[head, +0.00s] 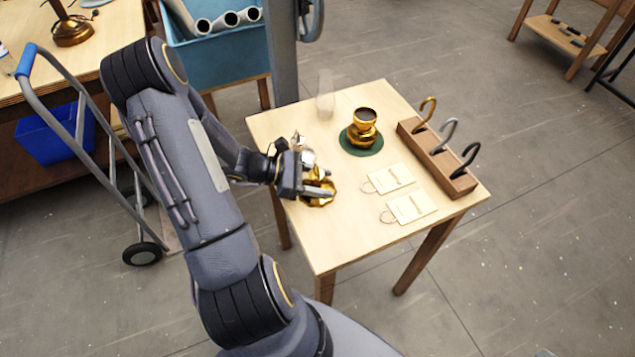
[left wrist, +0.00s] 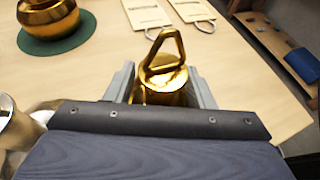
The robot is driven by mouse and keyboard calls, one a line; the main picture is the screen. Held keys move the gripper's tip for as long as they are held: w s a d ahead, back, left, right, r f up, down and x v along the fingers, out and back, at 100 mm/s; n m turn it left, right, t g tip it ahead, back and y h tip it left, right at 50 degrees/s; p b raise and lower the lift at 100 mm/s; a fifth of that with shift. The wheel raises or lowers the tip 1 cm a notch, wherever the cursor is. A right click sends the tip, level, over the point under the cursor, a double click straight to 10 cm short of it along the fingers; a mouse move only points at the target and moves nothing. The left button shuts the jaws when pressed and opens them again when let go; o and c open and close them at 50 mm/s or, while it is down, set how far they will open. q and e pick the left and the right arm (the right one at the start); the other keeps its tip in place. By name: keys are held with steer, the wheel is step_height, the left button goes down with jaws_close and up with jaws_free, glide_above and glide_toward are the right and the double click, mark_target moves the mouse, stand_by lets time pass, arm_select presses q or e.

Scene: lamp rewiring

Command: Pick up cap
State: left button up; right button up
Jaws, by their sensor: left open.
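The cap (left wrist: 165,88) is a shiny gold piece with a triangular loop on top, in the middle of the left wrist view. In the head view a gold piece (head: 318,201) shows at the left part of the small table, partly hidden by my gripper. My left gripper (head: 318,187) is over it with its jaws open. In the left wrist view the two fingers of my left gripper (left wrist: 162,90) stand on either side of the cap. The cap's lower part is hidden behind the gripper body. My right gripper is not in view.
A gold lamp part (head: 363,130) stands on a round green mat (head: 375,150). Two pale tags with rings (head: 396,178) lie nearby. A wooden block with several hooks (head: 436,160) stands at the right edge. A silver part (head: 308,158) is close beside my gripper.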

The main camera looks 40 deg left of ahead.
arm_select(q)
steer(key=shift+w+d+f, duration=0.15)
steer(key=shift+w+d, duration=0.05)
steer(key=shift+c, duration=0.4)
steer(key=c, duration=1)
